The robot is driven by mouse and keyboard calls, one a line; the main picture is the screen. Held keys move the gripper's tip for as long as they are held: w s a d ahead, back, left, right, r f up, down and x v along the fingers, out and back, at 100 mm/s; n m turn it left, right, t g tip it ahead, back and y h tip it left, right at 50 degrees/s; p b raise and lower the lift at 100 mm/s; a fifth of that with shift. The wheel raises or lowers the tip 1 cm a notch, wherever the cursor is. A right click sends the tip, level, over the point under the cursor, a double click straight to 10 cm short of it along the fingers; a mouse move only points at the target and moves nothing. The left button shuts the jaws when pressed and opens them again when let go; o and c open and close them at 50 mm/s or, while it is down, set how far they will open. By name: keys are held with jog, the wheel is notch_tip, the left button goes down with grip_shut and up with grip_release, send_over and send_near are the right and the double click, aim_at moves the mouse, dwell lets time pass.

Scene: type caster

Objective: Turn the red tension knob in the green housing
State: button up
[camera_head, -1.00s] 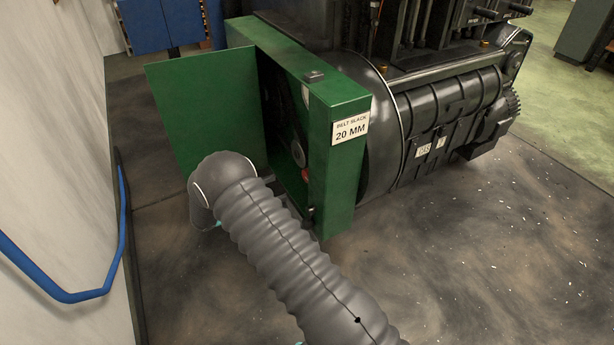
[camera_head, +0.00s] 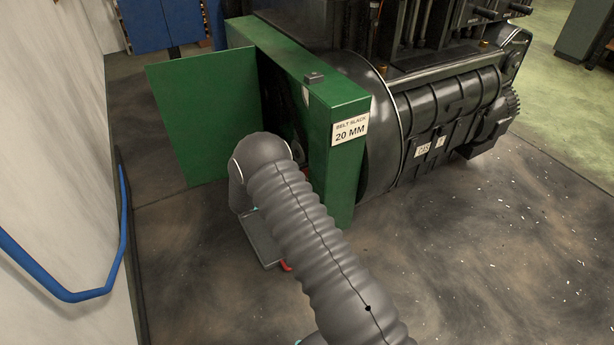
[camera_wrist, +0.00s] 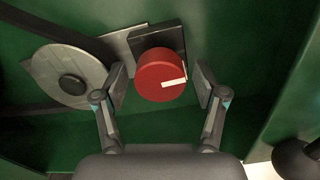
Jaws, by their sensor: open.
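The red tension knob (camera_wrist: 158,70) shows in the wrist view, a round red cap with a white pointer mark toward its right side, in front of a dark square block. My gripper (camera_wrist: 160,84) is open, with one finger on each side of the knob and a visible gap to each. I cannot tell how far the fingertips reach in depth. In the head view the green housing (camera_head: 338,185) stands with its green door (camera_head: 200,115) swung open to the left. My arm hides the knob and gripper there.
A grey pulley (camera_wrist: 70,80) with a black belt lies left of the knob. A label (camera_head: 350,130) on the housing reads "BELT SLACK 20 MM". A grey flat object (camera_head: 262,243) with a red edge is low beside my arm. A blue rail (camera_head: 75,296) runs along the left wall.

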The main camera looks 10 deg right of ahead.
jog(key=c, duration=1.1)
jog(key=shift+c, duration=0.2)
jog(key=shift+f+m+b, duration=0.1)
jog(key=shift+m+b, duration=0.2)
jog(key=shift+b, duration=0.25)
jog(key=shift+f+m+b, duration=0.1)
jog(key=shift+m+b, duration=0.5)
jog(key=shift+b, duration=0.2)
jog(key=m+b, duration=0.2)
jog(key=b, duration=0.1)
jog(key=shift+w, duration=0.1)
jog(key=m+b, duration=0.3)
jog(key=b, duration=0.1)
jog(key=shift+m, duration=0.4)
jog(key=shift+r+m+b, duration=0.2)
jog(key=shift+m+b, duration=0.4)
jog(key=shift+b, duration=0.1)
jog(key=shift+r, duration=0.1)
